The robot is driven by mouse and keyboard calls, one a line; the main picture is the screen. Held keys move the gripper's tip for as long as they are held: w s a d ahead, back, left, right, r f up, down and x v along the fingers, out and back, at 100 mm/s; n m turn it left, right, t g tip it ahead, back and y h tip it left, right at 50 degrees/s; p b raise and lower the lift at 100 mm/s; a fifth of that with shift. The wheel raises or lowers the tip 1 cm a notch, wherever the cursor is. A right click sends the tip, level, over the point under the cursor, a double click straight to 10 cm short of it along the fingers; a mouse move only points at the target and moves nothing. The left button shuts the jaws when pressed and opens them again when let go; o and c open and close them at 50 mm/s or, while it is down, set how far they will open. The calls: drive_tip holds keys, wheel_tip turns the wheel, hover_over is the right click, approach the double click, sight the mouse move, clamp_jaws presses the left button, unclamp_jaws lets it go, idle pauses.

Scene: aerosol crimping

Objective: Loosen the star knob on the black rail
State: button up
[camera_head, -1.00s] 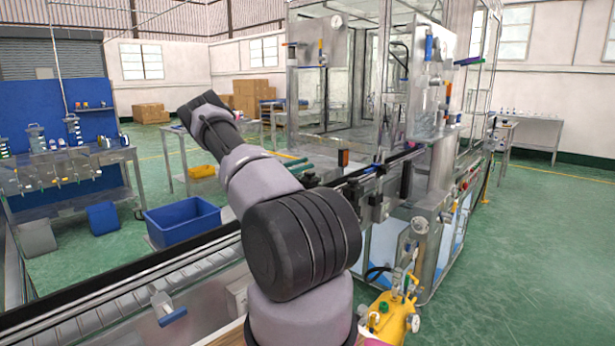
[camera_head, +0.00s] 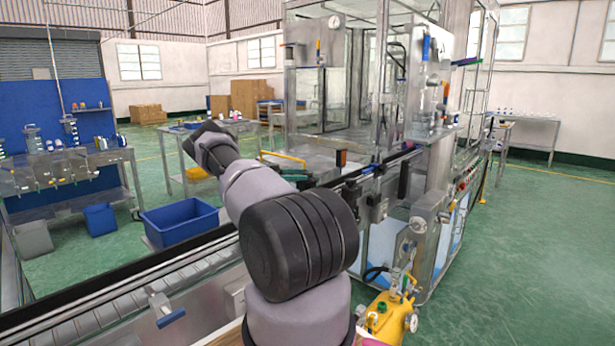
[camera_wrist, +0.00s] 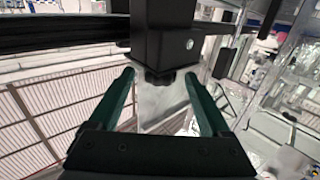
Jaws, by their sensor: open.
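In the wrist view, a black block (camera_wrist: 163,35) hangs at the top middle, joined to a black rail (camera_wrist: 60,35) on the left. A small dark star knob (camera_wrist: 165,77) sits at the block's lower end. My gripper (camera_wrist: 159,75) is open, with its two green fingertips on either side of the knob. A small gap seems to remain on each side; I cannot tell whether either finger touches. In the head view my arm reaches away to the upper left; the gripper and knob cannot be made out there.
The conveyor (camera_head: 120,290) runs along the front left, with a blue bin (camera_head: 180,222) behind it. A glass-and-steel machine (camera_head: 437,110) stands at the right. A yellow device (camera_head: 386,315) is low in front. The green floor at the right is open.

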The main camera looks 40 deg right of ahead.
drive_tip(key=shift+x, duration=1.45)
clamp_jaws()
drive_tip(key=shift+r+n+t+h, duration=0.1)
drive_tip(key=shift+n+t+h, duration=0.3)
drive_tip(key=shift+n+t, duration=0.1)
drive_tip(key=n+t+h, duration=0.1)
drive_tip(key=t, duration=0.1)
drive_tip(key=n+t+h, duration=0.1)
drive_tip(key=t, duration=0.1)
drive_tip(key=shift+a+n+h, duration=0.15)
drive_tip(key=shift+n+h, duration=0.15)
drive_tip(key=shift+n, duration=0.1)
drive_tip(key=shift+n+t+h, duration=0.4)
drive_tip(key=shift+n+t, duration=0.85)
drive_tip(key=shift+t, duration=0.65)
drive_tip(key=shift+n+t+h, duration=0.4)
drive_tip(key=shift+n+t, duration=0.85)
drive_tip(key=shift+t, duration=0.65)
